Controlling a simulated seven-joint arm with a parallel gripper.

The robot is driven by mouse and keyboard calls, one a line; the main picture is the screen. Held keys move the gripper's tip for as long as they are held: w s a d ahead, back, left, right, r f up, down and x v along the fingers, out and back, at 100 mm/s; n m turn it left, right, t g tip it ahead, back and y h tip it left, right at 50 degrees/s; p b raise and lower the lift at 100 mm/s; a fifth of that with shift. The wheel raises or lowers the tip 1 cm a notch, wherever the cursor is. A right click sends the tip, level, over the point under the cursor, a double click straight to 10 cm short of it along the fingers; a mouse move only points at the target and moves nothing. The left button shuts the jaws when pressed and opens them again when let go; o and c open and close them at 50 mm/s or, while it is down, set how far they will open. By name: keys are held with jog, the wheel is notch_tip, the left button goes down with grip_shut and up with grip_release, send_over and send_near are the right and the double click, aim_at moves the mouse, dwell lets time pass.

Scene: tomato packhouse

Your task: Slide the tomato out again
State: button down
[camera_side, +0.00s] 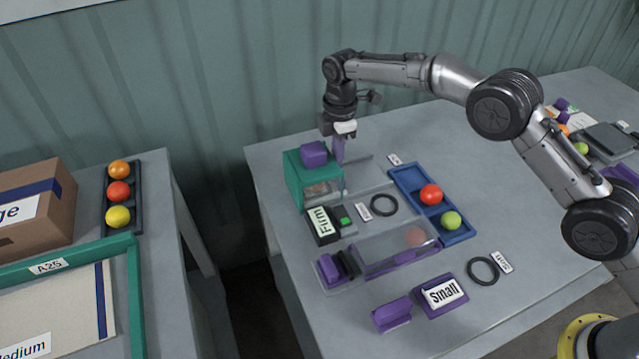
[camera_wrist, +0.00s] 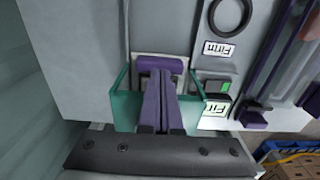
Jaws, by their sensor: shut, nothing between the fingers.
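My gripper (camera_side: 338,158) points down at the back right of a green box (camera_side: 296,180), with its purple fingers together and empty. In the wrist view the shut fingers (camera_wrist: 157,82) reach towards a purple block (camera_wrist: 160,65) at the green box (camera_wrist: 124,108); I cannot tell whether they touch it. A purple block (camera_side: 314,153) sits on top of the box in the side view. Something pinkish shows dimly through the box's front opening; I cannot tell whether it is a tomato. A reddish tomato (camera_side: 415,236) shows through a clear cover (camera_side: 385,248) on a purple frame.
A blue tray (camera_side: 404,178) holds a red tomato (camera_side: 431,194) and a yellow-green one (camera_side: 451,220). Black rings (camera_side: 383,205) and a "Small" purple block (camera_side: 440,294) lie nearby. The table's right middle is clear.

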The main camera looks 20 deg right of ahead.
jog(key=shift+f, duration=1)
dwell(1.2)
